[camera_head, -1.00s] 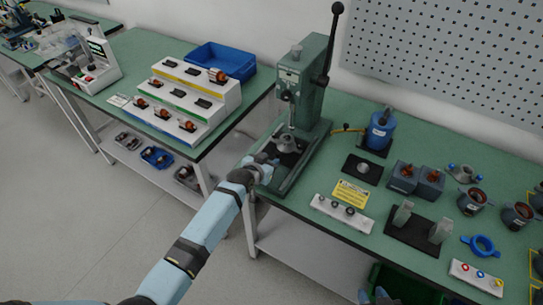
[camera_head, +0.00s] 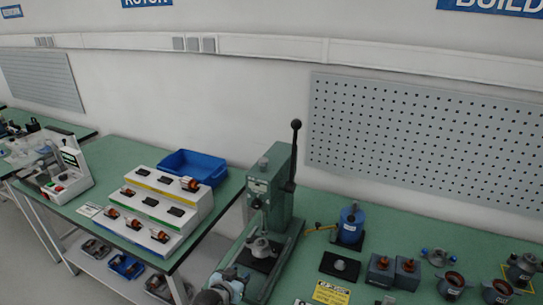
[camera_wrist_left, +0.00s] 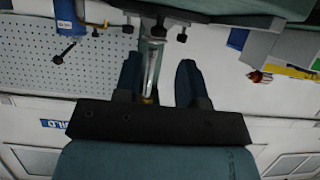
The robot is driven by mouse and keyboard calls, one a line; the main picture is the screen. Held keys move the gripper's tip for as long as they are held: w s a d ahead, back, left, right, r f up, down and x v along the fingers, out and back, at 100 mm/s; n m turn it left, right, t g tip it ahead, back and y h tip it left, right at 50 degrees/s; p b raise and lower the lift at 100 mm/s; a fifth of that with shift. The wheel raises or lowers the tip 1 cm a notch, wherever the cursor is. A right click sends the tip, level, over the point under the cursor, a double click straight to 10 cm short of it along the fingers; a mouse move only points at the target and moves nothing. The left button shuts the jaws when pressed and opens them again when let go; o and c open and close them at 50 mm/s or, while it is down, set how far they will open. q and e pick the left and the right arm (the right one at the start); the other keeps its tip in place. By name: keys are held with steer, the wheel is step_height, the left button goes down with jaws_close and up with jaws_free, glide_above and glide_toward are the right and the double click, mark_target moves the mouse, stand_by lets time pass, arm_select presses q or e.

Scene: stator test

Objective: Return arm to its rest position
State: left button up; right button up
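My left gripper (camera_head: 236,278) is at the bottom of the head view, in front of the base of the green arbor press (camera_head: 272,200). In the left wrist view its two dark fingers (camera_wrist_left: 160,82) stand apart. A thin metal rod shows in the gap between them, and I see nothing gripped. Whether the gripper touches the press base cannot be told from the head view. A grey metal part (camera_head: 261,247) sits on the press base, just beyond the gripper. My right gripper is not in view.
The press has a tall black lever (camera_head: 293,160). To its right, the green bench carries a blue cylinder (camera_head: 351,224), a black mat (camera_head: 340,265) and dark blocks (camera_head: 381,271). To the left are a white tiered rack (camera_head: 150,212) and a blue bin (camera_head: 192,167). A pegboard (camera_head: 430,135) hangs behind.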

arm_select(q)
steer(key=s+a, duration=0.3)
steer(key=s, duration=1.3)
steer(key=s+a+n+g+y, duration=0.1)
steer(key=s+a, duration=0.2)
steer(key=s, duration=1.2)
steer(key=shift+s+f, duration=0.35)
steer(key=shift+f, duration=0.05)
steer(key=shift+o, duration=0.4)
